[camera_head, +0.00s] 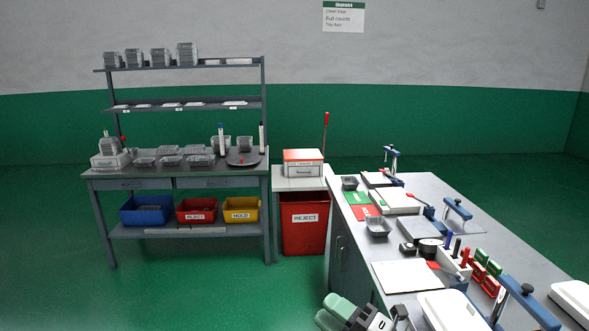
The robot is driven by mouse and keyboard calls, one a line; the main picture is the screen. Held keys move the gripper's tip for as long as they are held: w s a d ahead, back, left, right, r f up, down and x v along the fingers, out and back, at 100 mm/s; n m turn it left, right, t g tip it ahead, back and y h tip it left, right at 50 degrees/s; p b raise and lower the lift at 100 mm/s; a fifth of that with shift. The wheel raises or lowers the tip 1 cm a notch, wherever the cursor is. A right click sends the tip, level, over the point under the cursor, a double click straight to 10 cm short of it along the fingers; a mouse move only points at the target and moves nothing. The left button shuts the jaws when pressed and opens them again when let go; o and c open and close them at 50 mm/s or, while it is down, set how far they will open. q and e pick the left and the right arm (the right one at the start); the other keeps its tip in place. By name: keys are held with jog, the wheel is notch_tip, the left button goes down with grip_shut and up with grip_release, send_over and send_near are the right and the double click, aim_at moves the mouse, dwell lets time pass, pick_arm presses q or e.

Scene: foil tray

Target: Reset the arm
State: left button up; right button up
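The right bench holds foil trays (378,227), clamps (457,208), white boards (407,275) and red and green tools. A red reject bin (305,228) and a shelved bench (110,180) stand behind. Green floor (200,295) is clear at left.

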jog(key=s+d+f+m+t+h, duration=0.1)
jog(key=s+d+f+m+h, duration=0.2)
jog(key=d+f+m+h, duration=0.5)
jog(key=s+d+f+m+t+h, duration=0.1)
jog(key=s+d+f+m+h, duration=0.3)
jog(key=m+h, duration=0.7)
jog(key=s+d+f+m+g+y, duration=0.1)
jog(key=s+f+m+g, duration=0.25)
jog(key=s+g, duration=0.45)
jog(key=s+d+f+m+g+y, duration=0.1)
jog(key=s+f+m+g, duration=0.3)
jog(key=s, duration=0.7)
notch_tip(320, 180, down, 28)
jog(key=r+n, duration=0.1)
jog(key=n, duration=0.1)
jog(key=s+d+f+g, duration=0.1)
jog(key=s+d+f, duration=0.2)
jog(key=s+f, duration=1.3)
jog(key=shift+s+f+g, duration=0.15)
jog(key=shift+s+g, duration=0.25)
jog(key=shift+s, duration=0.1)
